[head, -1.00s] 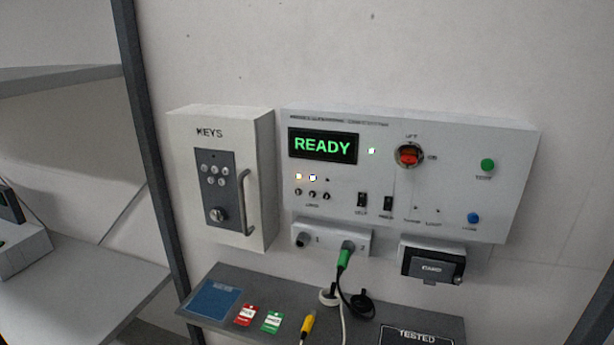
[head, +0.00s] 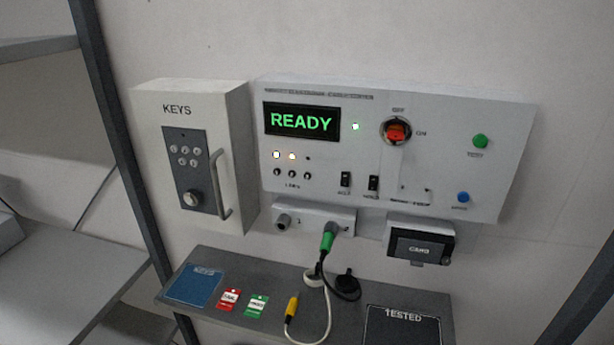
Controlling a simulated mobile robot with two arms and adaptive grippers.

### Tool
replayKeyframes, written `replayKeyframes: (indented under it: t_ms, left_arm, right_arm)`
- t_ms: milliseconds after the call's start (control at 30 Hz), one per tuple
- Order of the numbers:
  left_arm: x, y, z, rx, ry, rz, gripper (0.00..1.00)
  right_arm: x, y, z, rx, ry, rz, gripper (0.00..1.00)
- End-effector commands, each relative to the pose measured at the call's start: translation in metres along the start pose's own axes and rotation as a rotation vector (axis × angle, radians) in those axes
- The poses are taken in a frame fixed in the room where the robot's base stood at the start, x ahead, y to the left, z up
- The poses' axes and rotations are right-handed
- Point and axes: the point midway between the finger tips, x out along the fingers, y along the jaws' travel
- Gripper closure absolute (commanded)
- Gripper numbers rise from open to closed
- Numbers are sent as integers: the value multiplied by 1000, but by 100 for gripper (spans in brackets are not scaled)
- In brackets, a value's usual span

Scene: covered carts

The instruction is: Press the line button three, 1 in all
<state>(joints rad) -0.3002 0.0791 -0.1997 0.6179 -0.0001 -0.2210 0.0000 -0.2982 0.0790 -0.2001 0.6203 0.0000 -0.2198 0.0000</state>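The line buttons are a row of small dark knobs on the white control panel (head: 460,110). The third line button (head: 307,175) is the rightmost of the row. Above the row, the left and middle lamps (head: 291,156) are lit and the lamp above the third button (head: 308,158) is dark. Neither of my grippers shows in the head view.
A KEYS box (head: 149,140) with a handle hangs left of the panel. Below, a grey shelf (head: 225,262) holds a blue card, red and green tags, a yellow-tipped cable and a TESTED plate (head: 405,320). A green plug (head: 327,242) sits in the socket block. A dark post stands at left.

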Motion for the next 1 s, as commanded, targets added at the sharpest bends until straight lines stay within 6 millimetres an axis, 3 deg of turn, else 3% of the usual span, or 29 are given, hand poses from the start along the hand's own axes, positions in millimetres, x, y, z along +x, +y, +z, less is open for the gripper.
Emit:
replayKeyframes:
  t_ms: [33, 300, 1000]
  left_arm:
    - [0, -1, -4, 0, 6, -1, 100]
    - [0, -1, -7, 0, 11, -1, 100]
    - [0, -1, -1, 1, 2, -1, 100]
  right_arm:
    - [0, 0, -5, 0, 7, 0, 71]
    - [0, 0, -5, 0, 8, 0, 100]
    - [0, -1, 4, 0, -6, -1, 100]
